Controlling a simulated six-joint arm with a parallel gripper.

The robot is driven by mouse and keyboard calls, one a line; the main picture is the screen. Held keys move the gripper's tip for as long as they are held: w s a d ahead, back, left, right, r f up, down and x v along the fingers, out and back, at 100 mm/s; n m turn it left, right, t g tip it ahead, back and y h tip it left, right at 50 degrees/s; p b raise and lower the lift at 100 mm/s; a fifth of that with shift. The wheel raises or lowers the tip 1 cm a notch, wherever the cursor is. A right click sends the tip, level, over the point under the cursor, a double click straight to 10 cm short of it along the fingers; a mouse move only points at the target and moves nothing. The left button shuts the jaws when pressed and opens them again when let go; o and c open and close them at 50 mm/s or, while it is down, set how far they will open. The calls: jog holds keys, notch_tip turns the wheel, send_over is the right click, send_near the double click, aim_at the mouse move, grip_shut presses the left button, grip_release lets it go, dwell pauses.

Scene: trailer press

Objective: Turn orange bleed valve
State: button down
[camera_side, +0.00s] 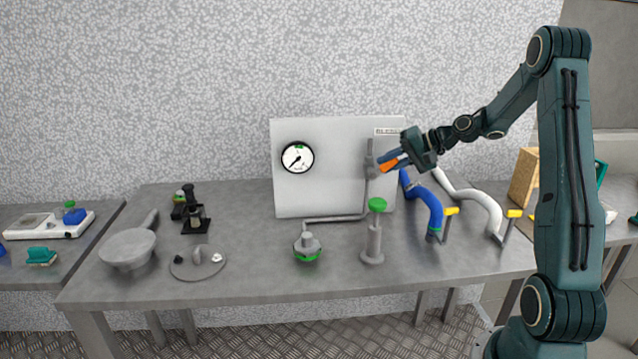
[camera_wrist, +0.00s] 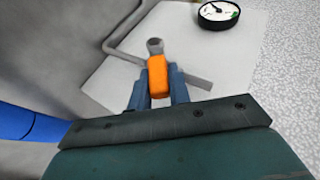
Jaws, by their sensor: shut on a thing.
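The orange bleed valve handle (camera_side: 389,165) sticks out from a grey pipe fitting on the front right of the white panel. My gripper (camera_side: 388,161) is at the handle, with its blue fingers around it. In the wrist view the orange handle (camera_wrist: 158,77) lies between the two blue fingers (camera_wrist: 158,90), and my gripper is shut on it. The round grey end of the valve fitting (camera_wrist: 155,46) shows just beyond the handle. Part of the handle is hidden by the fingers in the side view.
The white panel (camera_side: 320,190) carries a round gauge (camera_side: 297,157). A green-topped grey post (camera_side: 374,240) and a green-ringed fitting (camera_side: 307,247) stand in front. A blue hose (camera_side: 431,207) and a white hose (camera_side: 487,205) lie right. A pan (camera_side: 128,250) sits left.

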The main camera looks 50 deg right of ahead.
jog(key=shift+s+d+f+m+t+y, duration=0.15)
jog(key=shift+f+t+y, duration=0.1)
jog(key=shift+t, duration=0.25)
jog(key=shift+s+d+f+m+t+y, duration=0.15)
jog(key=shift+f+t+y, duration=0.1)
jog(key=shift+t, duration=0.25)
jog(key=shift+w, duration=0.15)
jog(key=c, duration=1.3)
grip_release()
jog(key=shift+a, duration=0.1)
